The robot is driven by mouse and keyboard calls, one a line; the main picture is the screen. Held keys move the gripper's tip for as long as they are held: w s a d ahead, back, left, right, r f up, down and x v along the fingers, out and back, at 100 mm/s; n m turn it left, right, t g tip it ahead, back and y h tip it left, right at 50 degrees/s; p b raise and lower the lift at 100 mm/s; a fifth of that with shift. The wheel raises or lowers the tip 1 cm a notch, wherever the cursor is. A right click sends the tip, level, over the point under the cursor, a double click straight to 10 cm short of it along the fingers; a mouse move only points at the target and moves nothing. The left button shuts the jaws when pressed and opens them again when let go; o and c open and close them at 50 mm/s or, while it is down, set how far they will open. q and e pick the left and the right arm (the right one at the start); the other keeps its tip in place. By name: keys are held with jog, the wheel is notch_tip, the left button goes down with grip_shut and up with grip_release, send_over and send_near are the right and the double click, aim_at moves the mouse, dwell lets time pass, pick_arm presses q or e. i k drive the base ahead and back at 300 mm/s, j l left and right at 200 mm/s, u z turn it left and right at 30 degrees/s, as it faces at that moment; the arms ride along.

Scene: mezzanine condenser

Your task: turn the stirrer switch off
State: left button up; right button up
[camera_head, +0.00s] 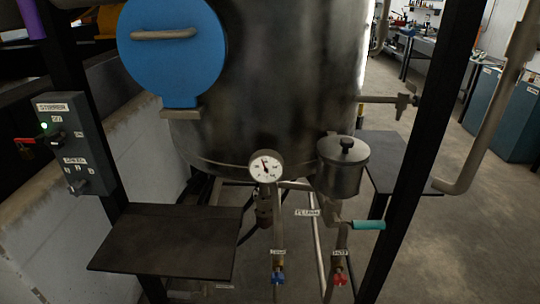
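A grey control box (76,143) is fixed to a dark post at the left. Its top label seems to read "STIRRER". A green lamp (43,126) is lit at its upper left. Below the lamp is a dark stirrer switch (56,137), with a small label above it and another to its right. Its exact setting is too small to tell. A red piece (25,141) sticks out left of the switch; I cannot tell whether it is attached. A second knob (78,186) sits lower, under a numbered label. Neither of my grippers is in view.
A dark shelf (165,241) juts out below and right of the box. A large steel vessel (290,70) with a blue round cover (172,48) stands in the middle. A gauge (265,166), a lidded pot (342,165) and valves hang below. Open floor lies at the right.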

aim_at(55, 141)
jog(key=u, duration=1.35)
